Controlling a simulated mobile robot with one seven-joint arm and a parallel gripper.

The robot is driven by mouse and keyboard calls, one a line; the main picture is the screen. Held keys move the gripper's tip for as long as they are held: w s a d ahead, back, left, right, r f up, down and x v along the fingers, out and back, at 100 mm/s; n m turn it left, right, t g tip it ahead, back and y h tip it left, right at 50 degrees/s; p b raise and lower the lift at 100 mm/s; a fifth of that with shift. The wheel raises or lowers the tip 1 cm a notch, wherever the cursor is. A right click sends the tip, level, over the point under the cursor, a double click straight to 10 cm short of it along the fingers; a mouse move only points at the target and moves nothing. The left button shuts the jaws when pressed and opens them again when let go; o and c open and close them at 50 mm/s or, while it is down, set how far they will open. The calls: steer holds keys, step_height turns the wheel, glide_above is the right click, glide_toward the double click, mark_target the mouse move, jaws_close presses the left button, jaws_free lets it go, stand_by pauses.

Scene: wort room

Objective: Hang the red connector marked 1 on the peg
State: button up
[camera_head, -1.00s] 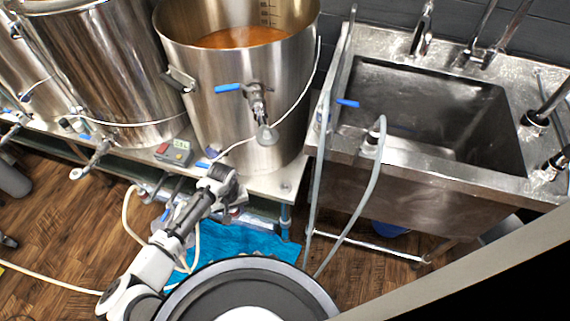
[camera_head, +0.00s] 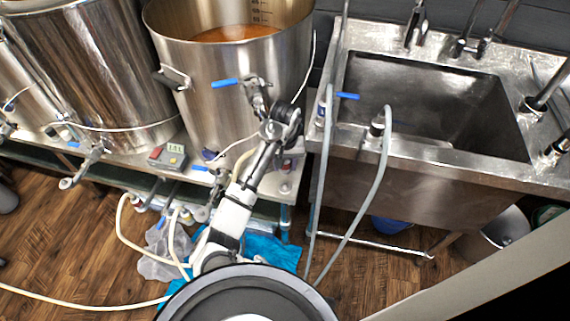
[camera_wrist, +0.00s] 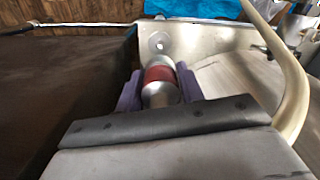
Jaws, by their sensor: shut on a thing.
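The connector (camera_wrist: 160,76), a short silver cylinder with a red band, sits between the purple fingers of my gripper (camera_wrist: 160,86) in the wrist view. My gripper is shut on it. No number is readable on it. Just beyond it is a pale metal plate (camera_wrist: 205,38) with a small round fitting (camera_wrist: 158,43); I cannot tell whether this is the peg, or whether the connector touches it. In the head view my gripper is at the arm's end, in front of the kettle by the bench's right corner; its fingers and the connector are too small to make out.
A steel kettle (camera_head: 215,85) with a blue-handled valve (camera_head: 224,83) stands close behind my arm. A sink (camera_head: 430,105) with a grey hose (camera_head: 384,165) is to the right. A control box (camera_head: 167,156) sits on the bench. A cream hose (camera_wrist: 292,85) curves along the wrist view's right side.

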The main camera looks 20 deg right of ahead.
steer(key=b, duration=0.6)
glide_above(285, 184)
steer(key=shift+f, duration=3.6)
steer(key=shift+s+p, duration=0.1)
steer(key=shift+p, duration=0.45)
steer(key=shift+f+b, duration=0.6)
steer(key=shift+f, duration=0.7)
steer(key=o, duration=1.1)
steer(key=shift+o, duration=0.2)
step_height(285, 184, up, 8)
steer(key=shift+f, duration=0.15)
